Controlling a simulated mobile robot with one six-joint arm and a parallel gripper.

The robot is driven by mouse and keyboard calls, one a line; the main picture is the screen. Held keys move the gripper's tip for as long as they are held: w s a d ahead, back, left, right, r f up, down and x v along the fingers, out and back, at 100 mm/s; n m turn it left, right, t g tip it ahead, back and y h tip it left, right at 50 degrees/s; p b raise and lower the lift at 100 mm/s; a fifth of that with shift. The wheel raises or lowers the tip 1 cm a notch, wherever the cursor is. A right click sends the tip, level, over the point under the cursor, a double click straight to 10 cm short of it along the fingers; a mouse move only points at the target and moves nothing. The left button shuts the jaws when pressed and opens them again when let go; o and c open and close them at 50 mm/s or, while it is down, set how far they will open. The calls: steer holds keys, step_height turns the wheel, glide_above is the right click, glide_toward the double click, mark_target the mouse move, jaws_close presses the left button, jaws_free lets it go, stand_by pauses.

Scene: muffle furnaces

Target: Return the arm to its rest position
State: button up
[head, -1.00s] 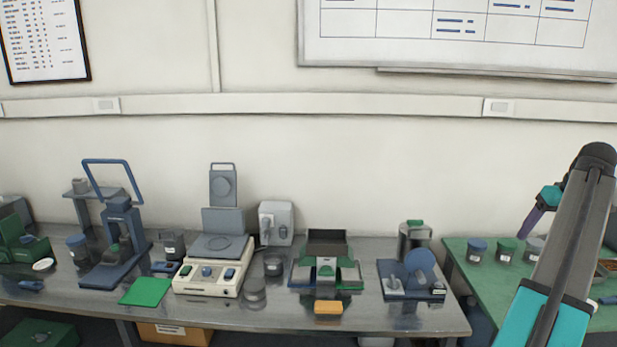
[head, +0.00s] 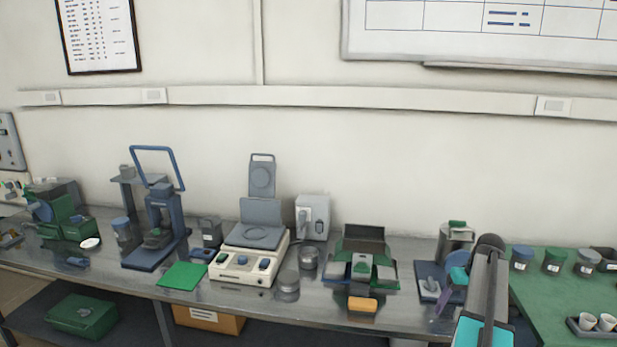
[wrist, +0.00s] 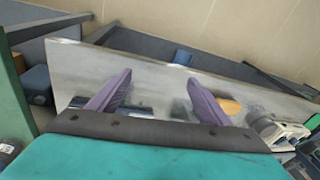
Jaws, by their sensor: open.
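My arm (head: 484,295) rises at the right of the head view, in front of the bench's right end.
The metal bench (head: 205,300) carries a white balance (head: 240,266), a blue press (head: 160,225), a green mat (head: 183,276) and an orange block (head: 362,304). A green-topped table (head: 540,300) with jars and a cup tray (head: 590,333) stands right.

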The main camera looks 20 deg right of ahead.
steer(key=w+a+f+n+g+y+b, duration=0.1)
steer(key=a+f+g+b, duration=0.1)
steer(key=a+f, duration=1.3)
steer(key=w+a+f+n+g+b, duration=0.1)
steer(key=a+f+g, duration=0.1)
steer(key=a+f, duration=1.3)
steer(key=s+a+f+g+b, duration=0.1)
steer(key=s+a+f, duration=0.2)
steer(key=a, duration=0.2)
steer(key=s+a+f+n, duration=0.1)
steer(key=s+a+f, duration=0.2)
steer(key=a, duration=0.3)
steer(key=s+a+f+g+b, duration=0.1)
steer(key=s+a+f, duration=0.2)
steer(key=a, duration=0.2)
steer(key=s+a+f, duration=0.2)
steer(key=s+a, duration=0.1)
steer(key=s, duration=0.1)
steer(key=s+a+f+n+g+h+b, duration=0.1)
steer(key=s+a+f, duration=0.1)
steer(key=s, duration=0.3)
steer(key=s+a+f+n+h, duration=0.1)
steer(key=s+a+f, duration=0.1)
steer(key=s+a, duration=0.2)
steer(key=shift+s+f+g, duration=0.35)
steer(key=shift+s+g, duration=0.05)
steer(key=shift+s, duration=0.35)
steer(key=shift+a, duration=0.1)
steer(key=shift+c, duration=0.2)
